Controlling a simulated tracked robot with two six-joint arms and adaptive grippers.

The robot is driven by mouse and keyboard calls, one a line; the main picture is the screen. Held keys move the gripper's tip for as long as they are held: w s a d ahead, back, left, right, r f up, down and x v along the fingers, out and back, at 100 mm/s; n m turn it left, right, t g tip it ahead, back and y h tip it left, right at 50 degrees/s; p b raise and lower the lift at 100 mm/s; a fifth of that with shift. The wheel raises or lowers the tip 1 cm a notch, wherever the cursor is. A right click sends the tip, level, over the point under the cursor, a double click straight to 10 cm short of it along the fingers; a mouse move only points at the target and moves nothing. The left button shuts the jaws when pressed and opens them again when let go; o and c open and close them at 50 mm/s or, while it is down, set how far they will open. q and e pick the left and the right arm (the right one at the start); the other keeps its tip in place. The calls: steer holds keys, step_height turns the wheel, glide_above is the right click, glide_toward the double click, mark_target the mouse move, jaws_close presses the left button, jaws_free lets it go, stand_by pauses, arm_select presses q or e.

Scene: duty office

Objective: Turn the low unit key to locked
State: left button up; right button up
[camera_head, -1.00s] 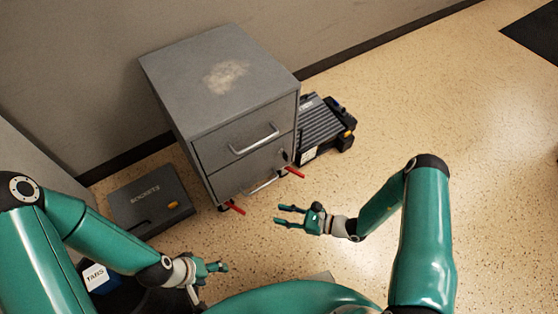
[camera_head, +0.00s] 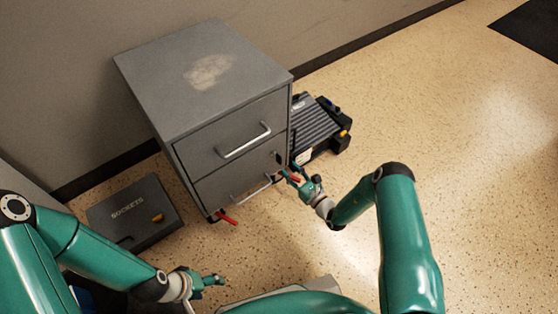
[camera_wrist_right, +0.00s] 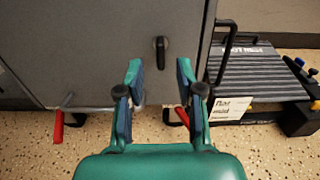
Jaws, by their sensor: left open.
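The low unit (camera_head: 200,75) is a grey two-drawer cabinet with a worn patch on top, left of centre in the head view. Its dark key (camera_wrist_right: 160,52) stands upright on the grey front in the right wrist view. It shows very small in the head view (camera_head: 278,157). My right gripper (camera_wrist_right: 159,80) is open and empty, its fingers spread either side of the key's line, just below and apart from the key. In the head view my right gripper (camera_head: 294,174) is close to the cabinet's lower right front. My left gripper (camera_head: 220,281) is open and empty, low and away from the cabinet.
Red-tipped levers (camera_head: 228,217) stick out at the cabinet's base; one (camera_wrist_right: 183,114) is partly behind my right finger. A drawer handle (camera_head: 245,140) juts out. A dark ribbed unit (camera_head: 318,122) stands right of the cabinet, a sockets case (camera_head: 135,205) left. Floor at right is clear.

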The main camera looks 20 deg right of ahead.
mark_target(281, 161)
steer(key=b+x, duration=0.1)
steer(key=x, duration=0.5)
steer(key=shift+f+b, duration=0.1)
steer(key=shift+b, duration=0.3)
steer(key=shift+w+a, duration=0.2)
steer(key=shift+w, duration=0.45)
jaws_close()
